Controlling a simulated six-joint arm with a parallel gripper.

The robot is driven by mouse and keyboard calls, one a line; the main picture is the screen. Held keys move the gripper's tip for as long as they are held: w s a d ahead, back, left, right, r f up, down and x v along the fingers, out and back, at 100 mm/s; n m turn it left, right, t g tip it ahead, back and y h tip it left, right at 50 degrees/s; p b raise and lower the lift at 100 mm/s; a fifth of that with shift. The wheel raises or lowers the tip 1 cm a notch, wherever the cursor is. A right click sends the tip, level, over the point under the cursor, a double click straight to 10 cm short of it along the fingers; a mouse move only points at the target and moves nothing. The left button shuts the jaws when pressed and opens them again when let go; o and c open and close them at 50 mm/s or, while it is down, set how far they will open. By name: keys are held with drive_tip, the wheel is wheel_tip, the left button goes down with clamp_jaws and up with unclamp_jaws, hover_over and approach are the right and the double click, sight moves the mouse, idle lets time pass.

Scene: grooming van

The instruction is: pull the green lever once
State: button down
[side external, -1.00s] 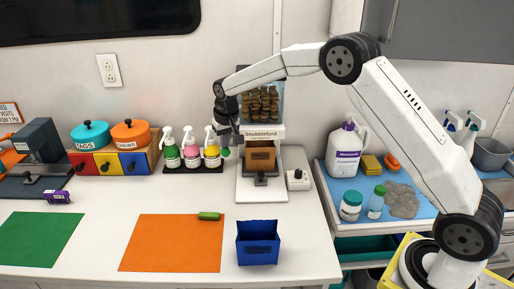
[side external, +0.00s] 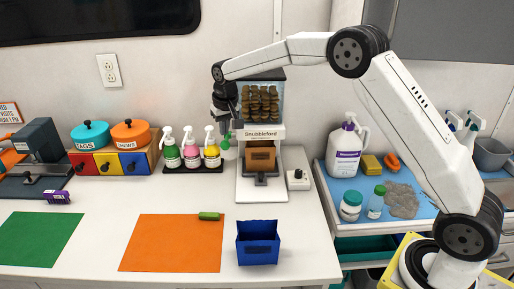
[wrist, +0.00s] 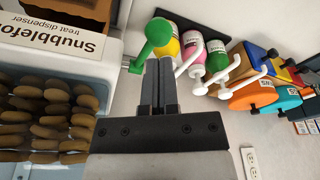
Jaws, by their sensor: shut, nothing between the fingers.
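The treat dispenser (side external: 264,131) stands upright on the counter, with a clear hopper (side external: 262,98) full of brown treats. The green lever (wrist: 154,40) is on its side, a rod with a round knob; in the side external view its knob (side external: 225,143) shows just below my gripper. My gripper (wrist: 158,62) is shut and empty, pointing down beside the dispenser. In the wrist view its fingertips are close to the lever's knob; I cannot tell whether they touch. In the side view the fingers (side external: 224,126) are small and partly merged with the lever.
Green, pink and yellow pump bottles (side external: 191,154) stand on a dark tray just left of my gripper. A blue bin (side external: 258,243) and an orange mat (side external: 172,245) lie in front. A small knob box (side external: 298,180) stands right of the dispenser.

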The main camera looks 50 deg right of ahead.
idle(0.4)
drive_tip(key=shift+r, duration=2.5)
drive_tip(key=shift+s, duration=0.1)
drive_tip(key=s+f+n, duration=0.1)
drive_tip(key=s+f, duration=0.2)
drive_tip(key=s, duration=0.7)
drive_tip(key=s+a+f+n, duration=0.1)
drive_tip(key=s+f, duration=0.3)
drive_tip(key=s, duration=0.7)
drive_tip(key=s+a+f+n, duration=0.1)
drive_tip(key=s+f, duration=0.3)
drive_tip(key=s, duration=0.6)
drive_tip(key=shift+s+y, duration=0.3)
drive_tip(key=shift+a, duration=0.1)
